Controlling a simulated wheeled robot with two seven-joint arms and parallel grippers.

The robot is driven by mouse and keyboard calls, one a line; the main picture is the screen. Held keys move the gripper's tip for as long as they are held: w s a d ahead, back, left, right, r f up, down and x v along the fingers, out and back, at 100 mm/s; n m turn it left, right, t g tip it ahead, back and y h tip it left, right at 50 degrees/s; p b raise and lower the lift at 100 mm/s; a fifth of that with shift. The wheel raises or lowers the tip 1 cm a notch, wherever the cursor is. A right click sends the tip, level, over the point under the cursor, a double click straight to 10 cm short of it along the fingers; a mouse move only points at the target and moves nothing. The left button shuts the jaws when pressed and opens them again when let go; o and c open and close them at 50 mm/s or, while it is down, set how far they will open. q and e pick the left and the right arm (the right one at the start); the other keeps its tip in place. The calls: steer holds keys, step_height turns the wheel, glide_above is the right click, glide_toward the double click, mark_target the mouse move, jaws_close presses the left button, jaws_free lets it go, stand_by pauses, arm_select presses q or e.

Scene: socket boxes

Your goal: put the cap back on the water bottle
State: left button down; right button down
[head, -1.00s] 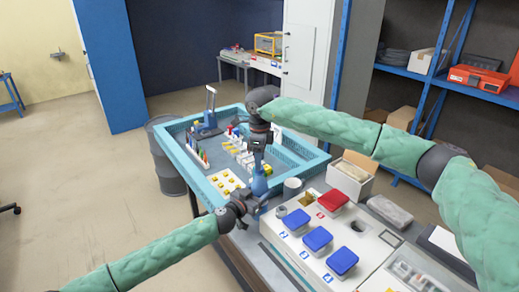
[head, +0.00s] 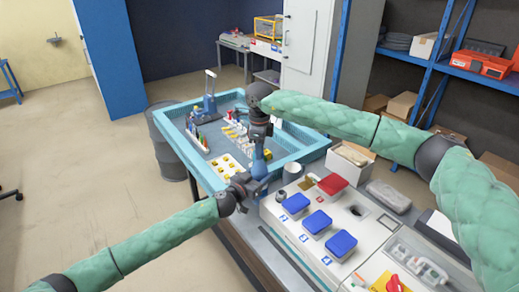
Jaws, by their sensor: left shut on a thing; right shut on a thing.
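The blue water bottle (head: 259,169) stands near the front edge of the table, in front of the blue crate. My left gripper (head: 247,184) reaches in from the left and is shut on the bottle low down. My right gripper (head: 259,150) points down from above, directly over the bottle's top, and is shut on the cap. The cap is hidden by the fingers and too small to make out. I cannot tell whether cap and bottle neck touch.
A white mug (head: 292,172) stands just right of the bottle. A light panel (head: 291,232) with blue-lidded boxes (head: 317,222) and a red-lidded box (head: 332,184) lies to the right. The blue crate (head: 185,157) behind holds small parts and bottles.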

steer(key=c, duration=1)
jaws_free()
steer(key=shift+c, duration=0.2)
step_height(320, 180, up, 12)
arm_select(q)
steer(key=shift+c, duration=2.1)
jaws_free()
arm_select(e)
steer(key=shift+f, duration=0.1)
